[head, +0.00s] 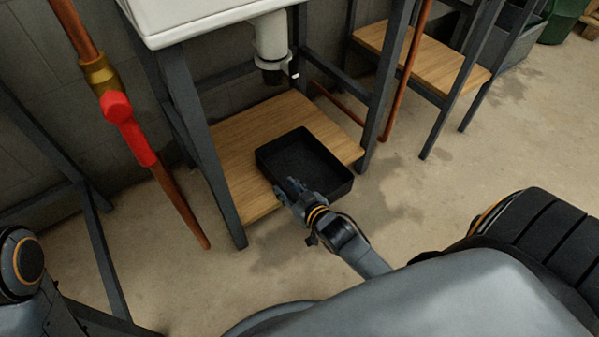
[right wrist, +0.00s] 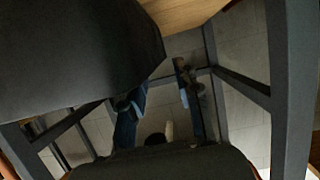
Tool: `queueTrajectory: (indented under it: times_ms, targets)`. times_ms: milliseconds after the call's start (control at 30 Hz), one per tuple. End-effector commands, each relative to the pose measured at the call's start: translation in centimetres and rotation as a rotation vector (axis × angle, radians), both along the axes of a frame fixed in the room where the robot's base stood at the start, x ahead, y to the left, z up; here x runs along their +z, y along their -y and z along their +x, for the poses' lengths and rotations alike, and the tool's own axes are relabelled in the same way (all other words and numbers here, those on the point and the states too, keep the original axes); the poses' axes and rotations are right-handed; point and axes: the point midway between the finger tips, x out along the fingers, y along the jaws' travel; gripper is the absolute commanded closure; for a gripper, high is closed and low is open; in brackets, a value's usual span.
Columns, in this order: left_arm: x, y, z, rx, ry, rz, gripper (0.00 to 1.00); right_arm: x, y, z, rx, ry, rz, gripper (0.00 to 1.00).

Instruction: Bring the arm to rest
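My right gripper (head: 288,188) is at the near left edge of a black open tray (head: 336,188), reaching in from the lower right. In the right wrist view its two blue-grey fingers (right wrist: 158,95) stand apart, with floor and wall showing between them and nothing held. A large dark surface, probably the tray (right wrist: 70,50), fills the upper left there. Whether the gripper touches the tray is not clear. The tray sits on a wooden shelf (head: 235,140) under the sink and looks empty inside. Of my left arm only a part shows at the lower left; its gripper is outside the picture.
A white sink (head: 190,18) with a drain pipe (head: 270,40) is above the shelf. Dark frame legs (head: 205,160) stand on both sides. A copper pipe with a red valve handle (head: 128,128) is at left. Stained concrete floor (head: 430,180) is clear at right.

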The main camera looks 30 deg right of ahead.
Motion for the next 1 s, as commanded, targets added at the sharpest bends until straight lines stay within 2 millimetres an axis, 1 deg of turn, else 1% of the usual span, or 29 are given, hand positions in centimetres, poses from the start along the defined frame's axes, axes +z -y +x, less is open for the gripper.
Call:
queueTrajectory:
  times_ms: [33, 200, 300, 400, 533, 667, 733, 867, 1000]
  targets:
    - [0.0, 0.0, 0.0, 0.0, 0.0, 0.001, 0.6, 0.3, 0.1, -1.3, 0.0, -0.002, 0.0, 0.68]
    - [0.0, 0.0, 0.0, 0.0, 0.001, 0.001, 0.6, 1.6, 0.3, -4.7, 0.0, -0.002, 0.0, 0.68]
    - [0.0, 0.0, 0.0, 0.0, 0.001, 0.001, 0.6, 2.2, 0.4, -6.2, 0.0, -0.002, 0.0, 0.68]
    - [0.0, 0.0, 0.0, 0.0, 0.001, 0.001, 0.6, 2.6, 0.5, -7.3, -0.001, -0.001, 0.0, 0.68]
    - [0.0, 0.0, 0.0, 0.0, 0.001, 0.001, 0.6, 2.9, 0.6, -7.9, -0.001, 0.0, -0.001, 0.68]
    - [0.0, 0.0, 0.0, 0.0, 0.001, 0.001, 0.6, 3.0, 0.6, -8.0, -0.001, 0.001, -0.001, 0.68]
    - [0.1, 0.0, 0.2, 0.0, -0.007, 0.001, 0.6, 3.3, 0.6, -8.0, -0.001, 0.001, -0.001, 0.68]
    - [0.0, -0.1, 1.2, -0.002, -0.061, -0.001, 0.6, 5.5, 0.6, -8.0, -0.001, 0.002, -0.001, 0.68]
    - [-1.0, -0.3, 2.1, -0.007, -0.137, -0.007, 0.6, 8.0, 0.6, -8.0, -0.001, 0.001, -0.001, 0.68]
